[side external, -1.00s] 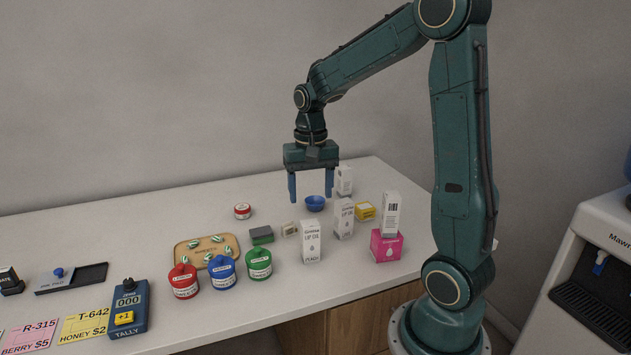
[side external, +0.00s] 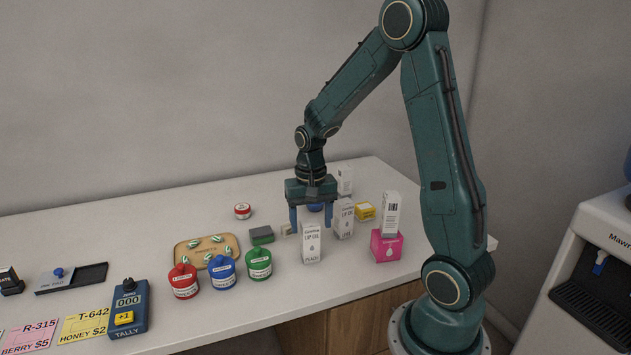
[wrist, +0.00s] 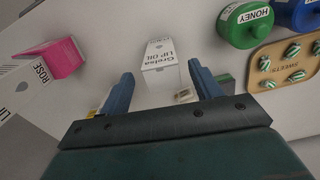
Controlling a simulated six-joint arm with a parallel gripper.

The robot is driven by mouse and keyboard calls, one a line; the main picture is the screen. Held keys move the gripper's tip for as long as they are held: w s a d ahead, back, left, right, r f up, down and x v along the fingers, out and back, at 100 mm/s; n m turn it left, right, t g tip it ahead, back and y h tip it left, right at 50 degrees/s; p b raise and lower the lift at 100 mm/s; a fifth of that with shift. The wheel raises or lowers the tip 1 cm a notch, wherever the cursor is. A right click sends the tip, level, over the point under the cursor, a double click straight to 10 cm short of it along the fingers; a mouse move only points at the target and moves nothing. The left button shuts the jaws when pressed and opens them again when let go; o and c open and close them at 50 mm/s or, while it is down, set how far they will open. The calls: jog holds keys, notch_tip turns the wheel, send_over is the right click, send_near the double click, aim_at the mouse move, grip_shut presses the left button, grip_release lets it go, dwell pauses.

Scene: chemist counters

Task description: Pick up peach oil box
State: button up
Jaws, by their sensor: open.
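The peach oil box (side external: 311,244) is a small white upright carton marked "LIP OIL" and "PEACH" on the counter. In the wrist view a white lip oil box (wrist: 161,62) stands ahead of and between my two blue fingers. My gripper (side external: 310,226) is open and empty, low over the counter just behind the peach box in the side view. The fingers also show in the wrist view (wrist: 160,88). I cannot tell whether they touch the box.
Another lip oil box (side external: 344,219) stands close on the right. A white box (side external: 390,214) stands on a pink box (side external: 386,246) further right. A green jar (side external: 259,264), blue jar (side external: 223,273), red jar (side external: 184,281) and green-grey block (side external: 261,235) are left. Clear counter lies in front.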

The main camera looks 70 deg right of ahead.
aim_at(310, 239)
jog(key=shift+f, duration=0.25)
jog(key=shift+f, duration=0.1)
jog(key=shift+w+f, duration=0.15)
jog(key=shift+f, duration=2.35)
jog(key=shift+c, duration=0.4)
jog(key=c, duration=1)
